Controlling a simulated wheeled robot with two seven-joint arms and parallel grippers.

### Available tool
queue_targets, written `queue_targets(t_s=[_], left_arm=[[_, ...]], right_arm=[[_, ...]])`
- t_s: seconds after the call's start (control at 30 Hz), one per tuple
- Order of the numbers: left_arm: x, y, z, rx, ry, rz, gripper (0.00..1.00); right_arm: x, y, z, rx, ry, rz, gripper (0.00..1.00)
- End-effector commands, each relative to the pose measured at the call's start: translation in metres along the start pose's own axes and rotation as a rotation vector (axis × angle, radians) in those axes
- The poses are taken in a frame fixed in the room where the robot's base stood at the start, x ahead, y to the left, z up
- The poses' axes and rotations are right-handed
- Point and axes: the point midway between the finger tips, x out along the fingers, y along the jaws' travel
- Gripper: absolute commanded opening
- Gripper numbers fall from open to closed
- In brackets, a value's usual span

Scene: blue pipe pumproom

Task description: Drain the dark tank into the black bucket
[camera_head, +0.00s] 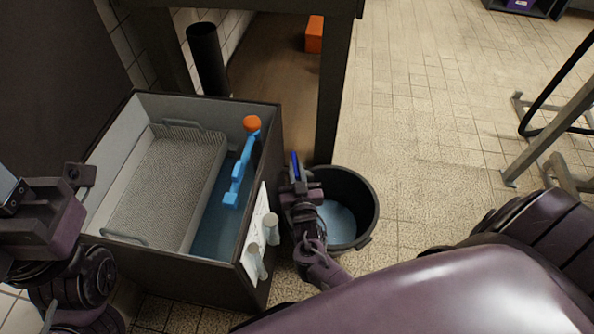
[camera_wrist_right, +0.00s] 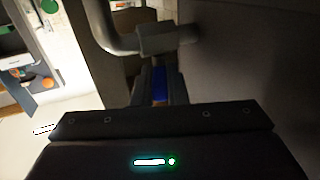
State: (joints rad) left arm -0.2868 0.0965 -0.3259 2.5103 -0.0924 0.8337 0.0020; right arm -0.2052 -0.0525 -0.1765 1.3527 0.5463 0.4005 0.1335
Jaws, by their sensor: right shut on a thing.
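The dark tank (camera_head: 276,135) stands at the left of the head view, with blue-tinted water (camera_head: 212,238) in it. The black bucket (camera_head: 366,190) stands on the floor at its right side, with pale bluish water (camera_head: 338,220) inside. My right gripper (camera_head: 297,183) is beside the tank's right wall, over the bucket's left rim. It is shut on a blue handle (camera_head: 294,162). The handle also shows between the fingers in the right wrist view (camera_wrist_right: 159,84), just below a grey tap pipe (camera_wrist_right: 165,38). My left gripper (camera_head: 65,195) is left of the tank; its jaw gap is unclear.
A perforated grey basket (camera_head: 165,185) and a blue tool with an orange end (camera_head: 240,170) are in the tank. White cylindrical fittings (camera_head: 271,228) sit on its right wall. A table leg (camera_head: 333,100) stands behind the bucket. Tiled floor to the right is mostly clear.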

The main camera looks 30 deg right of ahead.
Motion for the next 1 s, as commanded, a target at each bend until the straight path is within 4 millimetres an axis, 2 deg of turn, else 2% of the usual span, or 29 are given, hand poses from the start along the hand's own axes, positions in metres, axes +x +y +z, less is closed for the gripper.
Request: queue_targets(t_s=[0.13, 0.4, 0.43, 0.6, 0.87, 1.0], left_arm=[[-0.002, 0.0, 0.0, 0.0, -0.001, 0.0, 0.36], [0.001, 0.001, -0.001, 0.0, 0.009, 0.004, 0.36], [0.002, 0.001, -0.001, 0.001, 0.011, 0.005, 0.36], [0.003, 0.001, -0.002, 0.001, 0.015, 0.007, 0.36], [0.003, 0.001, -0.001, 0.0, 0.013, 0.006, 0.36], [0.009, 0.0, -0.002, -0.001, 0.011, 0.004, 0.36]], right_arm=[[0.0, -0.002, 0.0, 0.001, -0.001, 0.057, 0.0], [0.0, -0.001, 0.0, 0.0, -0.002, 0.06, 0.0], [0.0, -0.001, 0.0, 0.0, -0.002, 0.06, 0.14], [0.0, -0.001, 0.0, 0.0, -0.002, 0.06, 0.35], [0.0, -0.002, -0.001, 0.0, -0.001, 0.059, 0.35], [0.0, -0.001, -0.012, 0.001, -0.001, 0.06, 0.35]])
